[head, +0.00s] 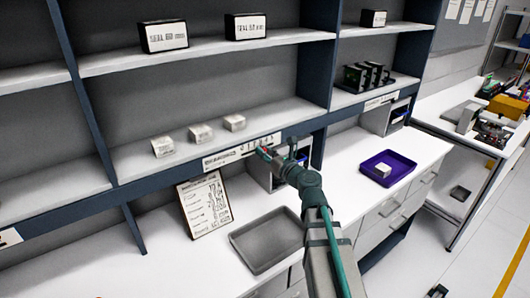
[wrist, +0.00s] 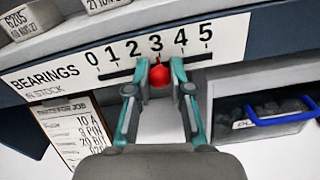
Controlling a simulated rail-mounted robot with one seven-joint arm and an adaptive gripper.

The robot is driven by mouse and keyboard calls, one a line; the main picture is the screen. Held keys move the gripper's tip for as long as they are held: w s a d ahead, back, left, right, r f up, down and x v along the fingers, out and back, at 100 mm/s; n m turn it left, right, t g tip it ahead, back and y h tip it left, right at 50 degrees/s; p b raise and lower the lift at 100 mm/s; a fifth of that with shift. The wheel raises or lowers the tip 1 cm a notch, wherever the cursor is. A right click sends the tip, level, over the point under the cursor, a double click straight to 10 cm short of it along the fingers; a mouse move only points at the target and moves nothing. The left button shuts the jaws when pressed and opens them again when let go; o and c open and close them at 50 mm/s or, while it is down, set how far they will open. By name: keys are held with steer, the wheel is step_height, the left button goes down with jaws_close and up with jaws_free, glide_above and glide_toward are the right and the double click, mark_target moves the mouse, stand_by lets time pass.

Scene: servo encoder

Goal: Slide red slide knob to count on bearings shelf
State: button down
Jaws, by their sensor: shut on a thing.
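The red slide knob (wrist: 159,76) sits on a dark slot in the white BEARINGS IN STOCK strip (wrist: 45,78), below the 3 of its 0 to 5 scale. My gripper (wrist: 160,68) has its two fingers around the knob, shut on it. In the head view, my gripper (head: 268,153) reaches the strip (head: 225,155) on the shelf's front edge and covers part of it. Three small white boxes, at left (head: 164,147), middle (head: 200,133) and right (head: 234,122), stand on the bearings shelf (head: 140,160) above the strip.
A parts list board (head: 206,205) leans below the shelf, left of my arm. A grey tray (head: 240,247) lies on the white counter. A purple tray (head: 407,162) holding a small white box is to the right. A blue-edged drawer (wrist: 285,119) is right of my gripper.

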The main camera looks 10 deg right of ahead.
steer(key=shift+w+d, duration=0.1)
steer(key=shift+d, duration=0.1)
steer(key=c, duration=1)
jaws_free()
steer(key=shift+a, duration=0.1)
steer(key=shift+r, duration=5)
